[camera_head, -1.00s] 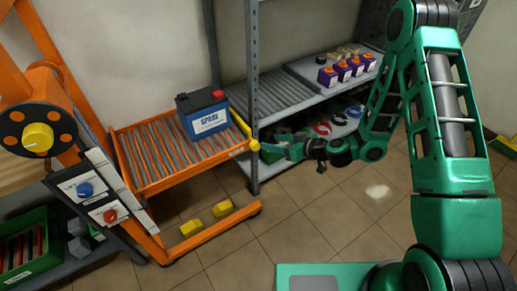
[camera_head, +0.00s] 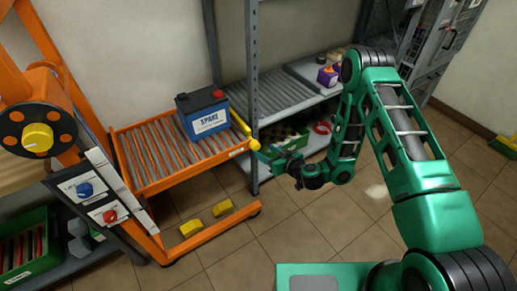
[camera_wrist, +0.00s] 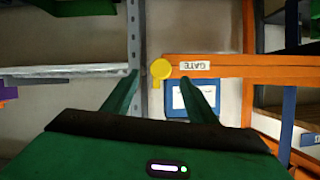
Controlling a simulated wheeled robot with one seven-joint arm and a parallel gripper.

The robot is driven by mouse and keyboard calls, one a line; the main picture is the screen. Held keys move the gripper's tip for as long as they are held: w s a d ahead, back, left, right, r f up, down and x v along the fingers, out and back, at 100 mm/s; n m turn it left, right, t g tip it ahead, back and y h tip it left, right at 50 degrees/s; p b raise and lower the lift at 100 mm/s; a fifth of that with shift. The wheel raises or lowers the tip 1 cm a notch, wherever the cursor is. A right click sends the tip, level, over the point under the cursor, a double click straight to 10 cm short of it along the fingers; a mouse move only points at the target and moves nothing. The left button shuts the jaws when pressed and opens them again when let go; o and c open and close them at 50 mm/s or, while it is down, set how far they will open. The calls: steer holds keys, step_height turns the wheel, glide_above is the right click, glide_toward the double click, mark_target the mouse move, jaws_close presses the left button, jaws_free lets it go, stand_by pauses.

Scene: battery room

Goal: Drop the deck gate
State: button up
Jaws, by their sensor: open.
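The deck gate shows as a yellow bar (camera_head: 240,127) standing up at the right end of the orange roller deck (camera_head: 142,184), with a round yellow knob (camera_head: 254,144) at its near end. In the wrist view the knob (camera_wrist: 160,68) sits beside an orange rail with an upside-down "GATE" label (camera_wrist: 200,66). My gripper (camera_head: 263,156) is open and empty, close to the knob. In the wrist view its two fingers (camera_wrist: 160,84) lie either side of the knob; contact cannot be told.
A blue-grey "SPARE" battery (camera_head: 203,114) with a red terminal stands on the deck. A grey shelf rack (camera_head: 252,85) is directly behind my gripper, its post close by. Yellow blocks (camera_head: 192,228) sit on the orange lower frame. The tiled floor in front is clear.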

mark_target(257, 147)
steer(key=shift+x, duration=3.4)
steer(key=shift+d, duration=0.1)
steer(key=c, duration=1.1)
